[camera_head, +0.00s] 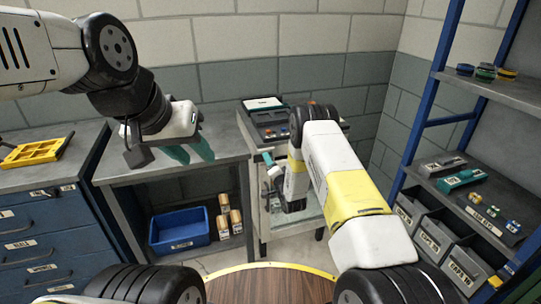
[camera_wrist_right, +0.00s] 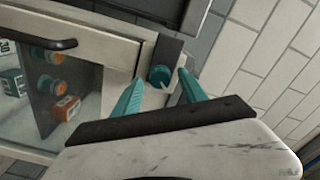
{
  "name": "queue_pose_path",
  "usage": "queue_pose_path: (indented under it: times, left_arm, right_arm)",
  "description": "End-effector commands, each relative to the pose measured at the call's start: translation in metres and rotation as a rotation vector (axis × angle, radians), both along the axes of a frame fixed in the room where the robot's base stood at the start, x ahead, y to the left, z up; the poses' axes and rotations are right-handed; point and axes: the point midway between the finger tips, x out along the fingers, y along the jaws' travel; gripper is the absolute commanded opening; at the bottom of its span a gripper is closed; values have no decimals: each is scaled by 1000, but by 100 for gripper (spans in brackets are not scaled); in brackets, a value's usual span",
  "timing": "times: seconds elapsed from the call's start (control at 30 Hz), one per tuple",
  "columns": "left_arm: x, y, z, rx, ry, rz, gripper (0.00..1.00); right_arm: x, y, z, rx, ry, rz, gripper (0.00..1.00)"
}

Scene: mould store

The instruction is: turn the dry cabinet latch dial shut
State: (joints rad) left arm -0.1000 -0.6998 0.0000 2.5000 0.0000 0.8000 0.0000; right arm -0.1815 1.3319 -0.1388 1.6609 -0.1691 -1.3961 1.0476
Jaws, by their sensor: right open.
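The dry cabinet's latch dial (camera_wrist_right: 160,76) is a small teal knob on a dark plate at the edge of the pale door frame in the right wrist view. My right gripper (camera_wrist_right: 161,80) is open, with one teal finger on each side of the dial in that view. I cannot tell whether they touch it. In the head view the dry cabinet (camera_head: 262,228) stands behind my right arm, which hides the dial. My right gripper shows there only in part, as a teal finger (camera_head: 268,160). My left gripper (camera_head: 197,158) is open and empty above the grey bench.
The cabinet door has a black handle (camera_wrist_right: 40,42) and glass, with bottles (camera_wrist_right: 50,83) behind it. A teal-and-black device (camera_head: 268,122) stands on top. A blue bin (camera_head: 180,232) is under the bench (camera_head: 225,152). A blue shelf rack (camera_head: 440,90) stands at the right.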

Motion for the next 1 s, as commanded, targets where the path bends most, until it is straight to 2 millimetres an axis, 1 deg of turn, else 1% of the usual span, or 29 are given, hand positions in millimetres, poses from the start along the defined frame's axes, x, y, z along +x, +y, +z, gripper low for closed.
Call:
queue_pose_path:
  times: [0.27, 0.4, 0.47, 0.5, 0.53, 0.77, 1.0]
  left_arm:
    - [0, 0, 0, 0, 0, 0, 36]
    - [0, 0, 0, 0, 0, 0, 36]
    - [0, 0, 0, 0, 0, 0, 36]
    - [0, 0, 0, 0, 0, 0, 36]
    - [0, 0, 0, 0, 0, 0, 36]
    - [0, 0, 0, 0, 0, 0, 36]
    - [0, 0, 0, 0, 0, 0, 36]
  right_arm:
    - [2, 1, 0, 0, 0, 1, 50]
    - [2, 1, 0, 0, 0, 1, 22]
    - [2, 1, 0, 0, 0, 1, 11]
    - [2, 1, 0, 0, 0, 1, 3]
    - [2, 1, 0, 0, 0, 1, 0]
    - [1, 1, 0, -10, -3, 1, 0]
    - [1, 1, 0, -90, -29, 1, 0]
